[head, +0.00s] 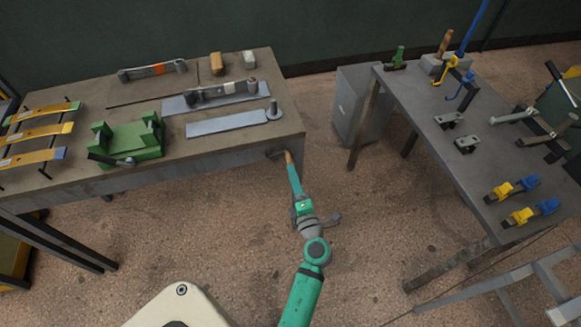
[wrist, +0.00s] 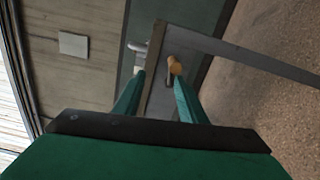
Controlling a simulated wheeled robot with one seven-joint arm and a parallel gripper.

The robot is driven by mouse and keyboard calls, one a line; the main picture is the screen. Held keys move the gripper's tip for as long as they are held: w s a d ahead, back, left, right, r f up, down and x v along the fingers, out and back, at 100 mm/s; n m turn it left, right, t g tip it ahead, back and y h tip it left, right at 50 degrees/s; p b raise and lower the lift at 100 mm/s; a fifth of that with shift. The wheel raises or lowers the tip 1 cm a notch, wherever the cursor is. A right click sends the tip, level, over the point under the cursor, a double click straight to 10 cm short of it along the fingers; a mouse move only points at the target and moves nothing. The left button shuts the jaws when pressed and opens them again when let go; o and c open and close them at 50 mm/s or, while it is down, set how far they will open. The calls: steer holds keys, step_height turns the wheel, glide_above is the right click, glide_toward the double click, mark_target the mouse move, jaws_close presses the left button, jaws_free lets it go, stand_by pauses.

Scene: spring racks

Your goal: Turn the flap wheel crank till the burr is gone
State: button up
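A crank with a short wooden knob (head: 288,157) sticks out at the front right edge of the left bench. The knob also shows in the wrist view (wrist: 174,65), right at the tip of the right finger. My gripper (head: 291,168) reaches up to it from below. In the wrist view my gripper (wrist: 157,76) has its fingers apart, with a grey edge showing between them. I cannot tell whether the right finger touches the knob. A pale grey rod end shows by the left fingertip. I cannot make out the flap wheel or the burr.
The left bench (head: 240,146) carries a green vise (head: 127,139), grey plates and several springs with coloured bands. The right bench (head: 425,108) carries clamps and yellow and blue tools. A grey cabinet (head: 357,110) stands between them. Open floor lies around my arm.

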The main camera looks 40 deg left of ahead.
steer(key=shift+v, duration=0.8)
steer(key=s+d+r+m+t+h, duration=0.1)
steer(key=s+d+m+t+h, duration=0.2)
steer(key=s+d+m, duration=0.2)
steer(key=s+d+r+m+t+h, duration=0.1)
steer(key=s+d+m+t+h, duration=0.2)
steer(key=s+d+m, duration=0.2)
steer(key=s+d+r+m+t+h, duration=0.2)
steer(key=s+d+m, duration=0.3)
steer(key=d+m, duration=0.5)
steer(key=d+t+h, duration=0.1)
steer(key=d, duration=0.3)
steer(key=shift+d+m, duration=0.15)
steer(key=shift+m, duration=0.15)
steer(key=s+d+m+g+h, duration=0.1)
steer(key=s+d+m+h, duration=0.1)
steer(key=s+d+m, duration=0.1)
steer(key=s+d+m+g+h, duration=0.1)
steer(key=s+d+m+h, duration=0.1)
steer(key=s+d+m, duration=0.2)
steer(key=s+d+m+h, duration=0.2)
steer(key=s+d+m, duration=0.1)
steer(key=shift+s+d+r+g, duration=0.2)
steer(key=shift+s+d+g, duration=0.15)
steer(key=shift+d+g, duration=0.05)
steer(key=shift+c, duration=1.1)
steer(key=shift+s+d+m, duration=0.1)
steer(key=shift+s+m, duration=0.05)
steer(key=shift+m, duration=0.15)
jaws_close()
